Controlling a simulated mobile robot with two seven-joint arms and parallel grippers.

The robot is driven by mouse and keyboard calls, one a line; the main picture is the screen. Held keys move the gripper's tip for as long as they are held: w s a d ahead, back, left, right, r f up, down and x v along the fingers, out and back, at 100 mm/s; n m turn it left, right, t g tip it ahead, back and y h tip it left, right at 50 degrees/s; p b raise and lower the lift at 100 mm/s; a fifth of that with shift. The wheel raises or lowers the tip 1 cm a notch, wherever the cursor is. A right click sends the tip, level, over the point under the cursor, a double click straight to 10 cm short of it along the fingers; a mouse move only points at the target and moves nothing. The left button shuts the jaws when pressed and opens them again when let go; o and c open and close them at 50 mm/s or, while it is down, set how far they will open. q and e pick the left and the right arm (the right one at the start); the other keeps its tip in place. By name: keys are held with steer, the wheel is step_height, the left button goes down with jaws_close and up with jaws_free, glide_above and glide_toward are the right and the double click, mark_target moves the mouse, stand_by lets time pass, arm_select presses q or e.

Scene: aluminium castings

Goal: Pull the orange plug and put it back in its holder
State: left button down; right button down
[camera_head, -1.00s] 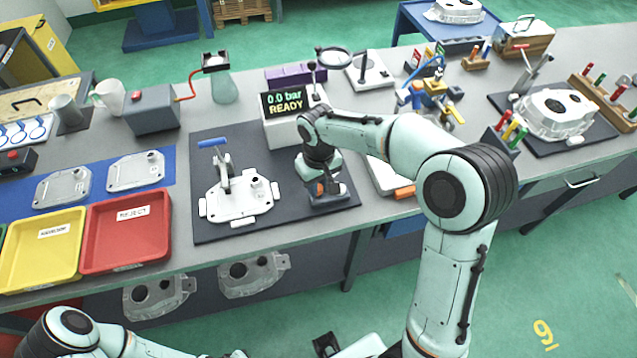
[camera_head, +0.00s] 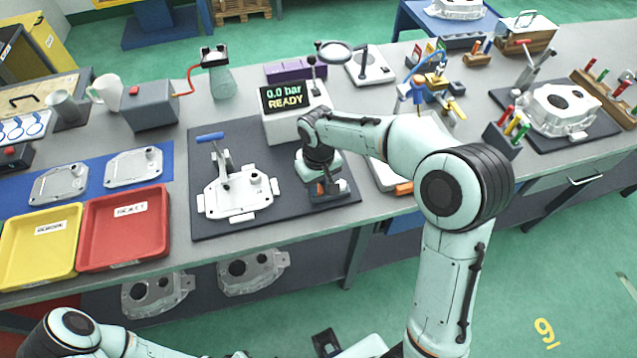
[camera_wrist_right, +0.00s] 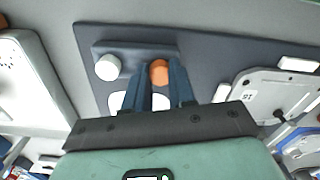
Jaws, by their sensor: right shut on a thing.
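The orange plug (camera_wrist_right: 159,72) shows between the fingers of my right gripper (camera_wrist_right: 160,90) in the right wrist view. The gripper is shut on it. The plug is at the dark holder block (camera_wrist_right: 130,50), beside a white plug (camera_wrist_right: 108,67); I cannot tell whether it is fully seated. In the head view my right gripper (camera_head: 324,188) points down at the right end of the dark mat, with a bit of orange showing. The clamped casting (camera_head: 238,197) lies left of it, also in the right wrist view (camera_wrist_right: 270,95).
Red (camera_head: 165,225) and yellow (camera_head: 75,250) trays stand at left. Bare mat lies between casting and gripper.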

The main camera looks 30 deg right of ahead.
arm_select(q)
steer(key=shift+f, duration=0.1)
arm_select(e)
steer(key=shift+f, duration=0.15)
steer(key=c, duration=0.9)
jaws_free()
steer(key=shift+o, duration=0.2)
arm_select(q)
steer(key=shift+w+r+p, duration=0.3)
steer(key=shift+r+p, duration=0.15)
steer(key=shift+r, duration=0.1)
steer(key=shift+w+r+p, duration=0.25)
steer(key=shift+r+p, duration=0.15)
steer(key=shift+r, duration=0.15)
arm_select(e)
step_height(320, 180, up, 14)
steer(key=shift+f, duration=0.25)
steer(key=shift+f, duration=0.1)
